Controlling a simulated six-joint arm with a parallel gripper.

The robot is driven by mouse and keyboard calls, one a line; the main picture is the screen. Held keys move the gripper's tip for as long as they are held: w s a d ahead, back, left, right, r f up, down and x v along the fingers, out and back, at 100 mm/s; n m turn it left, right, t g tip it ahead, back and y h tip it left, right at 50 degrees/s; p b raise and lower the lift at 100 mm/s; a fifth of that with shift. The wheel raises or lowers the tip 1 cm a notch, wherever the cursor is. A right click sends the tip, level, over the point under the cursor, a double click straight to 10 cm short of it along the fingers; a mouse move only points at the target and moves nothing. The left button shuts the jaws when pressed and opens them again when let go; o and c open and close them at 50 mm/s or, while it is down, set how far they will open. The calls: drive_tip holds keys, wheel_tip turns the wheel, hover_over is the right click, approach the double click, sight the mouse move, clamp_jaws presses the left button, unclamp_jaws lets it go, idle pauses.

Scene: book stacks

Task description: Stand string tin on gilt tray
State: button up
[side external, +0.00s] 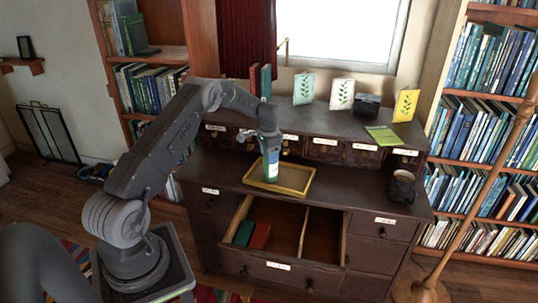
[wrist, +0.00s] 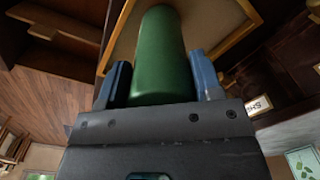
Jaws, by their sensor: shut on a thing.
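The string tin (side external: 267,171) is a small upright cylinder with a green lower part and a pale label in the side view. It shows as a plain green cylinder in the wrist view (wrist: 160,50). My gripper (side external: 269,150) points down from above and is shut on the tin, with one blue-grey finger on each side of it in the wrist view (wrist: 163,78). The gilt tray (side external: 295,191) is a shallow rectangle with a golden rim on the desk top. The tin is over the tray's left half. I cannot tell whether its base touches the tray.
Below the tray, an open drawer (side external: 325,238) holds a red book (side external: 260,236) and a green book (side external: 244,233). A dark mug (side external: 402,187) stands at the desk's right. Cards and a dark box (side external: 367,104) stand on the upper shelf.

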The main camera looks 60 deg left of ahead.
drive_tip(key=o, duration=1)
drive_tip(key=shift+f, duration=0.1)
drive_tip(key=shift+o, duration=0.2)
wheel_tip(320, 180, up, 12)
drive_tip(key=shift+r, duration=0.2)
drive_tip(key=s+d+r+t, duration=0.1)
drive_tip(key=s+d+r, duration=0.3)
drive_tip(key=d+r, duration=0.6)
drive_tip(key=s+d+r+t, duration=0.2)
drive_tip(key=s+d+r, duration=0.4)
drive_tip(key=d, duration=0.5)
drive_tip(key=s+d+t, duration=0.1)
drive_tip(key=s+d, duration=0.6)
drive_tip(key=s, duration=0.2)
drive_tip(key=s+d+n+t, duration=0.1)
drive_tip(key=s+d, duration=0.6)
drive_tip(key=s, duration=0.3)
drive_tip(key=shift+s+f+t, duration=0.2)
drive_tip(key=shift+f+t, duration=0.1)
